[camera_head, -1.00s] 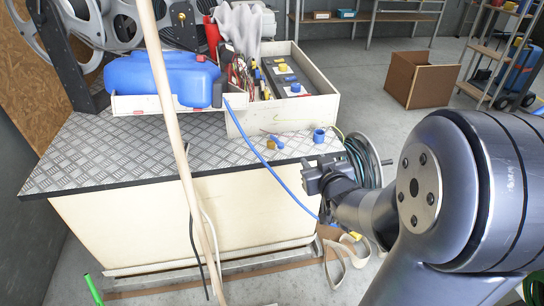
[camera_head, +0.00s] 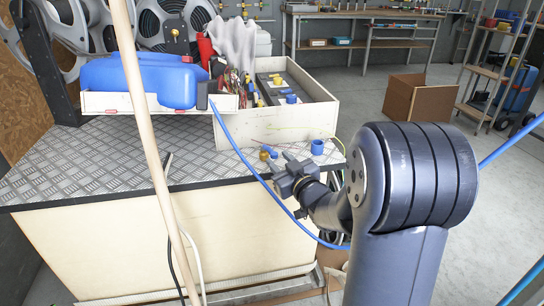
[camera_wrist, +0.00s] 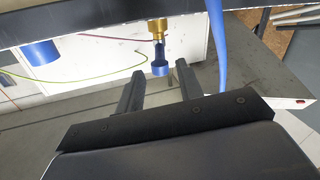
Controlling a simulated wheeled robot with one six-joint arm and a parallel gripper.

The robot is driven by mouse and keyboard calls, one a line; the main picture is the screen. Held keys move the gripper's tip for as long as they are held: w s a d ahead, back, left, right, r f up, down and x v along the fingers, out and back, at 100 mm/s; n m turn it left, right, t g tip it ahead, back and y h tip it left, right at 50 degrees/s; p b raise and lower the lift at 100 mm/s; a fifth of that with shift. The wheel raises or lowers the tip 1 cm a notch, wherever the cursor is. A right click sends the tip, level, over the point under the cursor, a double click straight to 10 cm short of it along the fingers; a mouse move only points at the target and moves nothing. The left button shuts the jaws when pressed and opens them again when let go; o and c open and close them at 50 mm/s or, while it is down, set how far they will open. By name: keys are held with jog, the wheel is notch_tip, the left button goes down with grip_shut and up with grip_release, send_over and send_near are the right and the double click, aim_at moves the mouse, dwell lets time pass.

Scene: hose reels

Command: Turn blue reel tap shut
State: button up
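My gripper (camera_head: 280,162) is over the front edge of the metal-plate worktop, low beside the open box. In the wrist view my gripper (camera_wrist: 160,69) is open, its two dark fingers apart. A small brass fitting with a blue end (camera_wrist: 158,48) lies just ahead; the blue end is at the gap between the fingertips, with no clear contact. Its brass part (camera_head: 266,153) shows in the head view beside the gripper. A blue hose (camera_head: 239,152) runs past on the left. I cannot tell which part is the blue reel's tap.
A blue cap (camera_head: 317,147) stands right of my gripper. The open white box (camera_head: 290,125) and blue canister (camera_head: 150,80) stand behind. A pale pole (camera_head: 150,140) rises in front at left. Grey reels (camera_head: 68,20) are at the back. A cardboard box (camera_head: 418,97) is on the floor.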

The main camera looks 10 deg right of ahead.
aim_at(276, 157)
jog(key=x, duration=0.5)
jog(key=shift+b, duration=0.3)
jog(key=shift+c, duration=0.5)
grip_shut()
